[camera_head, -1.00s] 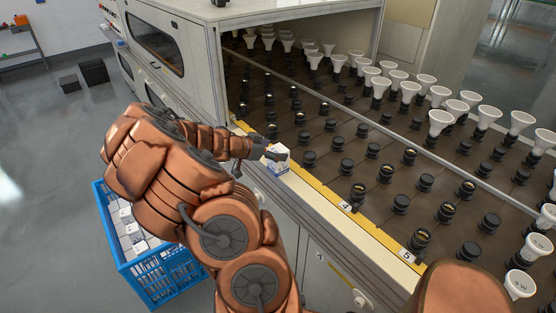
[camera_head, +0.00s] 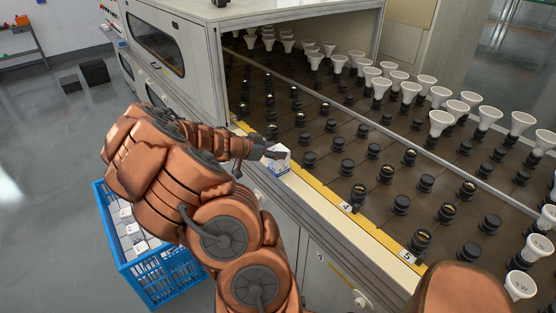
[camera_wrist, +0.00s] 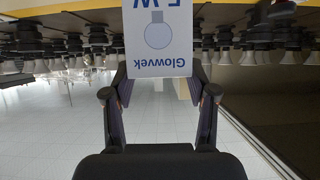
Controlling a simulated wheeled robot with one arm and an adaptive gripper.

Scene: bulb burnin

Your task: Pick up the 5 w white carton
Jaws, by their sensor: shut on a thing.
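The white carton (camera_head: 278,160) is in my gripper (camera_head: 262,152) at the near yellow edge of the burn-in bench in the head view. In the wrist view the carton (camera_wrist: 158,42) appears upside down, with blue print reading "Glowvek" and "5 W" partly cut off, and a bulb drawing. My gripper's fingers (camera_wrist: 160,92) are shut on the carton's sides. The carton looks slightly tilted in the head view. Whether its base touches the bench edge I cannot tell.
The bench (camera_head: 322,190) holds rows of black sockets, many with white bulbs (camera_head: 440,122) toward the back and right. A blue crate (camera_head: 160,278) of white cartons stands on the floor at the lower left. A grey cabinet (camera_head: 190,50) rises behind the arm.

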